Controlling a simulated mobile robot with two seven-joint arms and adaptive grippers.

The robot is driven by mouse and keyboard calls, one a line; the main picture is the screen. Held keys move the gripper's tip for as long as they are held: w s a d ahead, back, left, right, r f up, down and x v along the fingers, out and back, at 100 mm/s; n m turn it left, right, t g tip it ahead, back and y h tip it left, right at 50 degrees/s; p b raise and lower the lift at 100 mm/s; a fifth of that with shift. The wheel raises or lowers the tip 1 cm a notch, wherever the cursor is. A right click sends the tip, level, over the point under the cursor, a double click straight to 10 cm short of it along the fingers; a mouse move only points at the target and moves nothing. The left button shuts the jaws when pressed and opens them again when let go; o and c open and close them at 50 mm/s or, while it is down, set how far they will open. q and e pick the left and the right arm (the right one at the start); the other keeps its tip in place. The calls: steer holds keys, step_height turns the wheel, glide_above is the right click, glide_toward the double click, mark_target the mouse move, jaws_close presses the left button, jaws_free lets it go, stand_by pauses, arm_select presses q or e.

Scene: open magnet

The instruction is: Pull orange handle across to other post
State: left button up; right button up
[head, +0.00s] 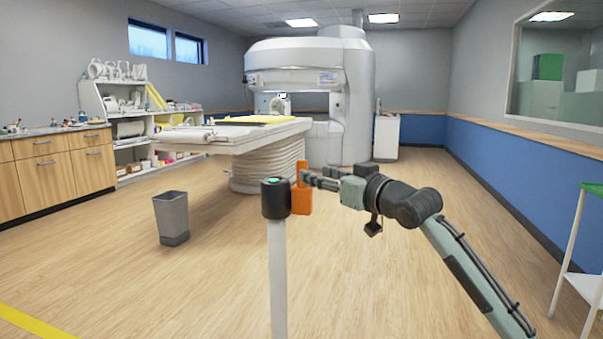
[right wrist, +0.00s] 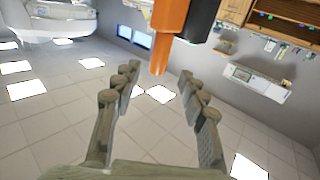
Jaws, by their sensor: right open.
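The orange handle (head: 301,202) stands upright against the right side of a black-capped white post (head: 276,202) in the head view. The cap has a green top. My right gripper (head: 306,178) reaches in from the right, its fingertips at the upper part of the handle. In the right wrist view the handle (right wrist: 169,30) hangs from the top edge, its narrow end just beyond and between the spread fingers of my right gripper (right wrist: 158,76). The fingers are open and hold nothing. The black cap (right wrist: 197,20) is beside the handle. Only one post shows. My left gripper is not in view.
A scanner (head: 312,85) with a patient table (head: 222,138) stands behind the post. A grey bin (head: 172,217) is on the floor to the left. A green-topped white stand (head: 575,255) is at the right edge. Wooden floor around the post is clear.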

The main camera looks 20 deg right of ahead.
mark_target(302, 187)
steer(key=x, duration=0.7)
steer(key=shift+p, duration=0.4)
steer(key=shift+w, duration=0.15)
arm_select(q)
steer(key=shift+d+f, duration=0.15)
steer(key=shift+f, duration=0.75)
arm_select(e)
jaws_close()
steer(key=shift+f, duration=0.1)
